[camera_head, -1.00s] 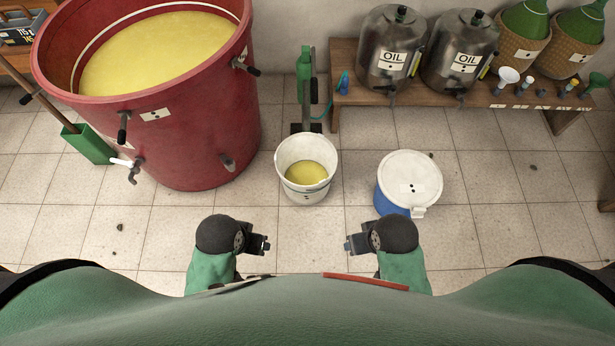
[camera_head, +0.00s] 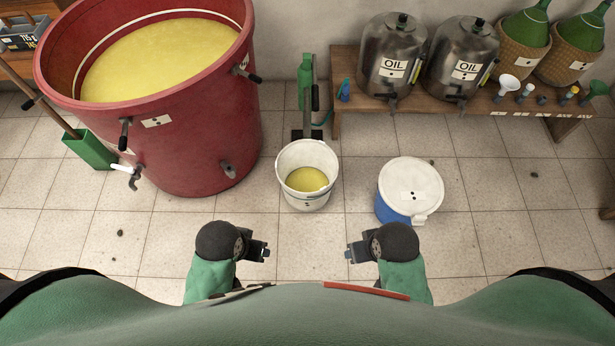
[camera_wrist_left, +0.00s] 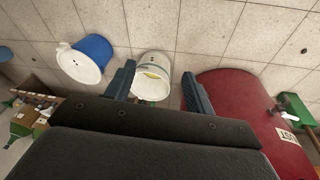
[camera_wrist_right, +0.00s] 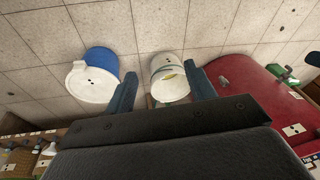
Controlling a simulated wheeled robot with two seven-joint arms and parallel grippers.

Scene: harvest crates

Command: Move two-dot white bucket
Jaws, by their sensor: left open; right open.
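A white bucket (camera_head: 283,180) with yellow liquid in it stands upright on the tiled floor, ahead of and between my grippers. A small dark-marked label shows low on its front, too small to count the dots surely. It also shows between the fingers in the left wrist view (camera_wrist_left: 153,88) and the right wrist view (camera_wrist_right: 167,85). My left gripper (camera_head: 265,250) is open and empty, nearer to me and left of the bucket. My right gripper (camera_head: 350,252) is open and empty, nearer to me and right of it. Neither touches the bucket.
A large red vat (camera_head: 205,140) of yellow liquid stands left of the bucket. A blue container with a white lid (camera_head: 411,183) stands right. A green pump (camera_head: 306,75) stands behind. A wooden bench (camera_head: 350,125) with oil cans is at the back right. Floor in front is clear.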

